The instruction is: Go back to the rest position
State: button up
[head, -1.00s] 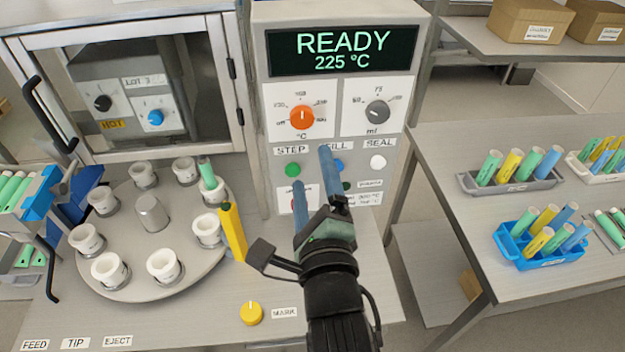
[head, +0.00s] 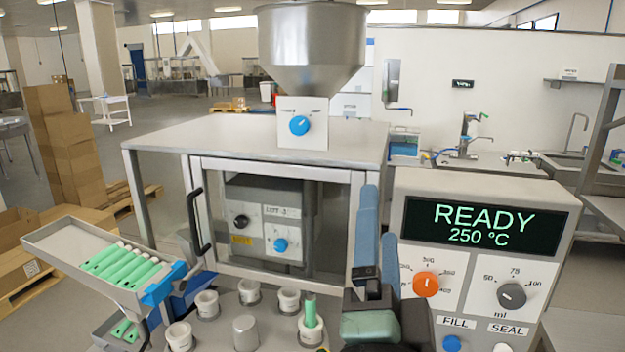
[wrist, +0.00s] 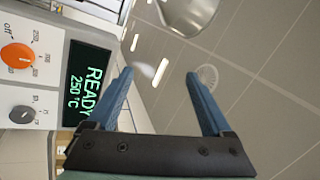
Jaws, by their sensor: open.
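My gripper (head: 380,222) stands upright in the head view, its blue fingers pointing up, between the glass-fronted cabinet (head: 330,172) and the control box (head: 548,188). The fingers are apart and nothing is between them. In the wrist view the open fingers (wrist: 159,76) point toward the ceiling, clear of any object. The control box's display (head: 485,224) reads READY and 250 °C. Below it are an orange dial (head: 426,284) and a dark grey dial (head: 511,295).
White cups such as this one (head: 249,291) ring a metal post (head: 245,330); one holds a green tube (head: 310,312). A tray (head: 75,233) of green tubes is at left. A steel hopper (head: 312,45) rises above the cabinet. Open air surrounds the raised fingers.

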jog(key=s+a+r+n+t+y, duration=0.1)
jog(key=s+a+r+n+t, duration=0.1)
jog(key=s+r+n, duration=0.3)
jog(key=s+a+r+n+t+y, duration=0.2)
jog(key=s+a+r+n+t, duration=0.1)
jog(key=r+n, duration=0.7)
notch_tip(320, 180, up, 4)
jog(key=shift+s+a+f+n+b, duration=0.3)
jog(key=shift+s+a+b, duration=0.15)
jog(key=shift+s+a, duration=0.5)
jog(key=shift+w+a, duration=0.1)
jog(key=shift+w, duration=0.05)
